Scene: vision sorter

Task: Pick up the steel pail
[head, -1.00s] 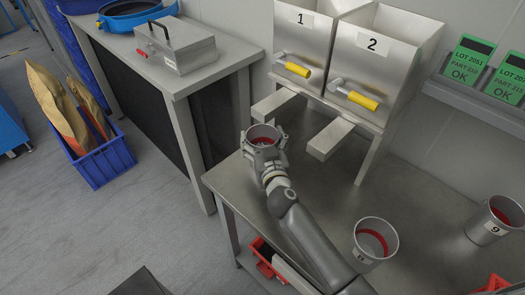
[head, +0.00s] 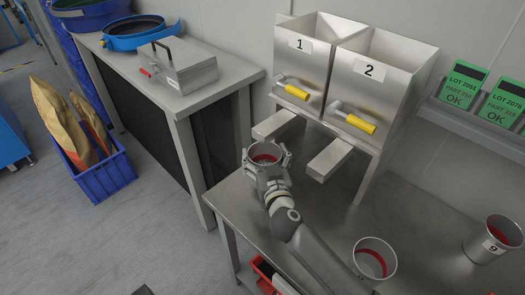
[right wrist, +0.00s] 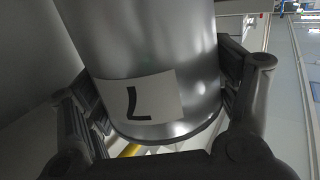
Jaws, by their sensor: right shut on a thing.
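A steel pail (head: 265,154) with a red band inside its rim stands upright near the left corner of the steel table, in front of the bin marked 1. My right gripper (head: 267,170) is shut around its side. In the right wrist view the pail (right wrist: 150,50) fills the middle, with gripper fingers on both sides (right wrist: 160,105). Its white label (right wrist: 140,100) has a dark mark like an L or an upside-down 7. I cannot tell whether the pail's base touches the table. My left gripper is not in view.
Bins 1 (head: 311,60) and 2 (head: 385,80) with yellow handles stand behind. Two other pails (head: 375,258) (head: 490,240) stand on the table (head: 425,225). A grey toolbox (head: 178,68) sits on the left bench. A blue crate (head: 105,180) holds sacks on the floor.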

